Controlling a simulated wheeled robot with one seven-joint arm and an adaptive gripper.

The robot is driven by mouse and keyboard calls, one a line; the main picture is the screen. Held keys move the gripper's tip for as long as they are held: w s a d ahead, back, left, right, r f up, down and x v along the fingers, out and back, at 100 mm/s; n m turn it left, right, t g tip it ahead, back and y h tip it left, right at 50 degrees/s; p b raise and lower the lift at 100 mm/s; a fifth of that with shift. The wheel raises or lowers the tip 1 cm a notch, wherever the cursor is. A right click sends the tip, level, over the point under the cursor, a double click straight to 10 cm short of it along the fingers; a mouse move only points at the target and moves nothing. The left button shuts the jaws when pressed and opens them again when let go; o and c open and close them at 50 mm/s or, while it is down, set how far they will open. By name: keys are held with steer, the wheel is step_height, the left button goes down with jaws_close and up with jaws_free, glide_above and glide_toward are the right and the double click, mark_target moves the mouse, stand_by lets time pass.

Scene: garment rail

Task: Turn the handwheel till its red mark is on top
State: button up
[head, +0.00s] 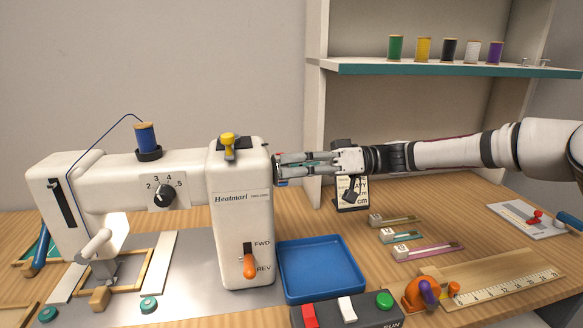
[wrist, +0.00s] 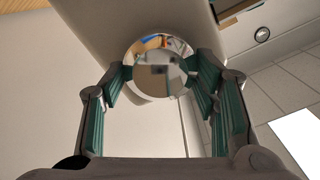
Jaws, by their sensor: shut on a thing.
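The handwheel (wrist: 158,65) is a shiny, mirror-like round disc on the right end of the white sewing machine (head: 240,205). In the head view only a narrow side of the wheel shows, at the machine's upright column. My gripper (head: 285,166) reaches in from the right, its fingers level and shut around the wheel's rim. In the wrist view the green-padded fingers (wrist: 158,74) stand on the left and right of the disc.
A blue tray (head: 320,270) lies below the gripper, right of the machine. A small sign (head: 352,193) stands behind the arm. A shelf (head: 450,68) with several thread spools runs above the arm. A control box (head: 348,311) is at the front. The yellow knob (head: 228,141) tops the machine.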

steer(key=o, duration=1.2)
steer(key=shift+c, duration=0.2)
steer(key=v, duration=1.2)
steer(key=shift+d, duration=0.1)
